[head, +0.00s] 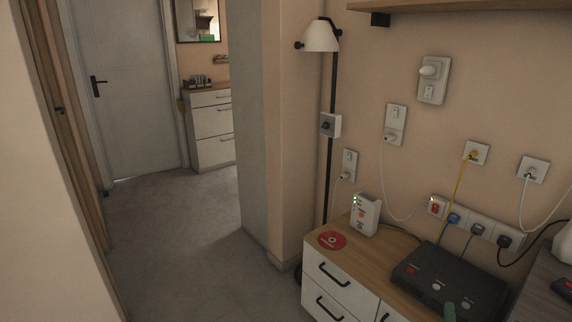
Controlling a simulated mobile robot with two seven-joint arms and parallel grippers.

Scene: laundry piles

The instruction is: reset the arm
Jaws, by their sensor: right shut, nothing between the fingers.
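Only a small green tip of my right gripper (450,312) shows, at the bottom edge of the head view. It appears in front of the black box on the low cabinet, and I cannot tell how far apart they are. The gripper is shut with nothing in it. The rest of my right arm is out of the picture. My left arm and gripper are not in view.
A low cabinet (340,283) bears a black box (448,278), a white router (365,213) and a red disc (332,240). Plugged cables run to a power strip (475,227). A floor lamp (320,37) stands behind. Open floor (185,240) leads left to a white door (125,90).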

